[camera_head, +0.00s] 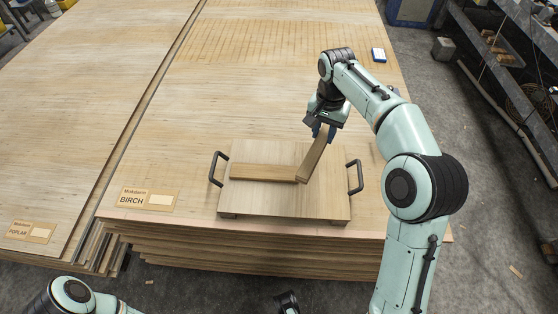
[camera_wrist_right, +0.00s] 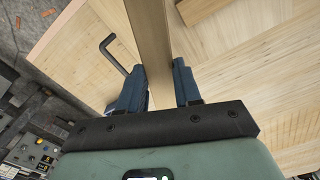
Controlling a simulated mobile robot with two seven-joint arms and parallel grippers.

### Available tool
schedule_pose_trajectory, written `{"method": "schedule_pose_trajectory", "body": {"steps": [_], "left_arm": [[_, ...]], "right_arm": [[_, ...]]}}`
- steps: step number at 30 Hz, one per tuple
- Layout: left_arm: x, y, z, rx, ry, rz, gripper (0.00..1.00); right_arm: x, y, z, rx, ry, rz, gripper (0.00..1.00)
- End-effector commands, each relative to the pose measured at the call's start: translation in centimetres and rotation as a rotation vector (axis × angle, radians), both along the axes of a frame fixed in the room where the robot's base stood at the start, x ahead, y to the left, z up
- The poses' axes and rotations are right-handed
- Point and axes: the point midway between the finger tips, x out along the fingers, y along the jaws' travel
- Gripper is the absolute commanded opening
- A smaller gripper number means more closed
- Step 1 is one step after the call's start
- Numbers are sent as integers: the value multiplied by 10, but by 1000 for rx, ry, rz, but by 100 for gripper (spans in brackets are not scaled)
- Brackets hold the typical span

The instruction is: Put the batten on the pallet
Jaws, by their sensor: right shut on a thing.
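The pallet is a light wooden board (camera_head: 275,204) with a dark handle at each side, lying on the birch stack. My right gripper (camera_head: 323,130) is shut on a batten (camera_head: 313,156), over the pallet's back right part. In the right wrist view the batten (camera_wrist_right: 150,40) runs between the blue fingers (camera_wrist_right: 157,85). Its near end lies over the pallet, by the right end of a second batten (camera_head: 262,172); I cannot tell whether it touches. That second batten lies crosswise on the pallet. A dark part at the bottom edge (camera_head: 287,303) seems to be my left gripper, mostly cut off.
The birch stack (camera_head: 150,150) has a label (camera_head: 147,198) at its front left. A poplar stack (camera_head: 70,100) stands to the left across a narrow gap. Shelving (camera_head: 500,60) stands further right.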

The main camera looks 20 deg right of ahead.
Motion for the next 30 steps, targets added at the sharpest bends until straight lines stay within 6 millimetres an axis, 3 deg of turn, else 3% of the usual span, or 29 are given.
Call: {"method": "schedule_pose_trajectory", "body": {"steps": [5, 16, 26, 30], "left_arm": [[1, 0, -5, 1, -4, 2, 43], [8, 0, -22, 5, -31, 8, 43], [11, 0, -26, 6, -41, 9, 43], [12, 0, -30, 7, -46, 11, 43]], "right_arm": [[-1, 0, -21, 0, 4, 0, 0], [-2, 0, -117, 1, 5, -1, 0], [-1, 0, -152, 0, 1, 0, 0], [-1, 0, -179, 0, 4, 1, 0]]}}
